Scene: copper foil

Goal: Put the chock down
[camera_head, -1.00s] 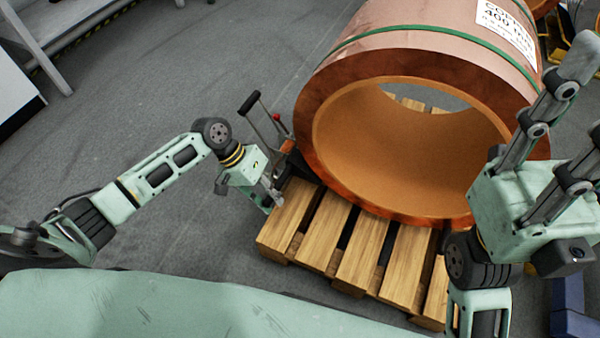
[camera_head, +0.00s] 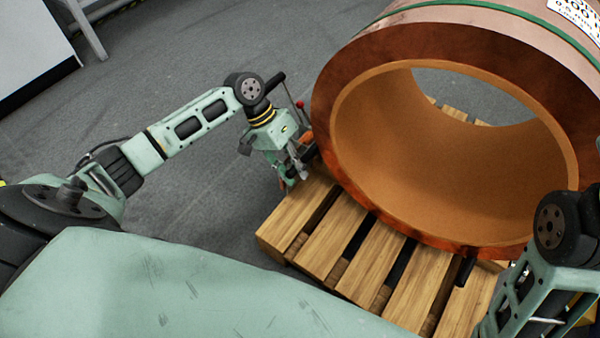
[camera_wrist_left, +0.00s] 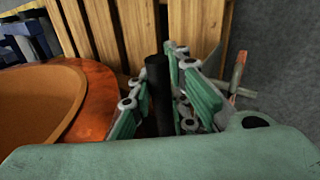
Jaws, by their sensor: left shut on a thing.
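In the left wrist view the bar stands between the fingers (camera_wrist_left: 172,105), above the pallet boards. In the head view the chock is mostly hidden by the gripper, and I cannot tell whether it touches the pallet. My right gripper is out of view; only part of the right arm shows at the right edge.
The large copper coil (camera_head: 338,110) lies on its side on the wooden pallet (camera_head: 330,240). A dark peg (camera_head: 466,268) shows at its lower right. A lever with a red knob (camera_head: 299,104) stands behind my left gripper. Grey floor (camera_head: 190,60) is free at the left.

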